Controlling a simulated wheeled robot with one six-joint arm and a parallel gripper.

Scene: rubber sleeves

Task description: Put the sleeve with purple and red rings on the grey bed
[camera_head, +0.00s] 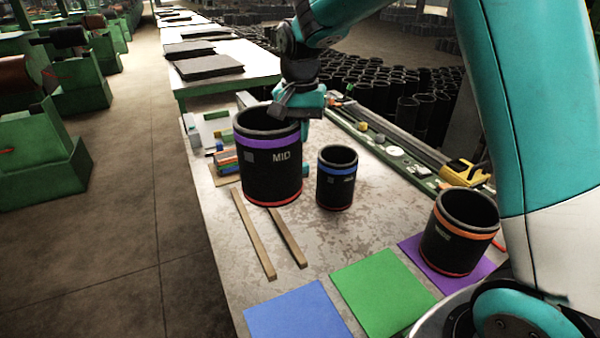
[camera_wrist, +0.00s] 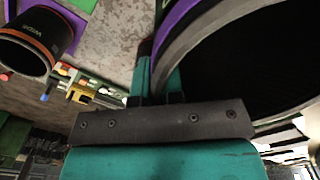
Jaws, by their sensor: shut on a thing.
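The large black sleeve with a purple ring near its top and a red ring at its base (camera_head: 270,170) is upright at the table's left side, marked "MID". My gripper (camera_head: 308,103) is at the back right of its rim. In the wrist view my gripper (camera_wrist: 158,80) is shut on the sleeve wall, and the sleeve's rim and purple band (camera_wrist: 190,45) fill the right side. I cannot tell whether its base touches the table. I cannot make out a distinct grey bed; blue (camera_head: 296,314), green (camera_head: 384,291) and purple (camera_head: 413,247) mats show.
A smaller sleeve with blue and red rings (camera_head: 336,188) stands just right of the held one. A sleeve with orange and red rings (camera_head: 458,247) stands on the purple mat. Two wooden strips (camera_head: 254,235) lie in front. A yellow tool (camera_head: 466,173) sits at the right edge.

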